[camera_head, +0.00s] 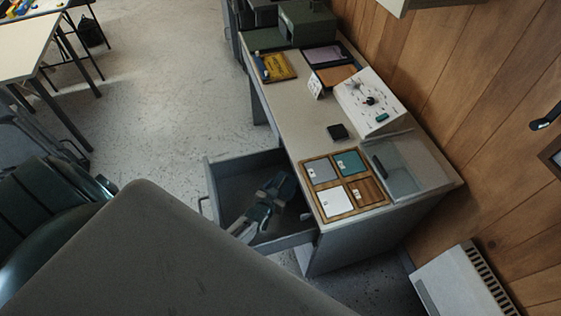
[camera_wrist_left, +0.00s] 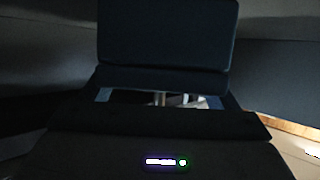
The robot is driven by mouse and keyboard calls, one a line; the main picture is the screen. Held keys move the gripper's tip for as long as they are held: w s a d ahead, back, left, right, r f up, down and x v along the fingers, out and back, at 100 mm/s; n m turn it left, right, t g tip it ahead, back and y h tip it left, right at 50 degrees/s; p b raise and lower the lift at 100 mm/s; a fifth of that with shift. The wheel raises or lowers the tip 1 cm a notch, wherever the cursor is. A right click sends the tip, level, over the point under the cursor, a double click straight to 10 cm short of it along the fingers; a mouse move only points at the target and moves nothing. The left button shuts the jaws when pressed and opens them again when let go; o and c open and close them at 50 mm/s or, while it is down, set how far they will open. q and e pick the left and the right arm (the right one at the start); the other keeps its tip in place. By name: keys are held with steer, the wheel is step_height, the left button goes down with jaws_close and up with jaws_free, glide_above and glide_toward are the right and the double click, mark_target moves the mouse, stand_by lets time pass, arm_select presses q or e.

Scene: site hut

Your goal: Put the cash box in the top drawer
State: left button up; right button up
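The desk's top drawer (camera_head: 222,165) is pulled open to the left; its handle (camera_head: 202,207) is on the outer front. My left gripper (camera_head: 277,187) is over or inside the open drawer; its depth and finger gap are unclear. In the left wrist view, dark blue-grey surfaces fill the middle above a narrow lit gap, and I cannot tell finger from object. A dark green metal box (camera_head: 308,22) stands on the desk's far end. It may be the cash box, but I cannot be sure. My right gripper is not in view.
A heater (camera_head: 440,285) stands by the wood wall. A dark green chair (camera_head: 40,215) is at left.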

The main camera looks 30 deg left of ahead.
arm_select(q)
steer(key=o, duration=0.3)
steer(key=shift+r, duration=0.1)
steer(key=shift+p+v, duration=0.7)
steer(key=shift+v, duration=3.05)
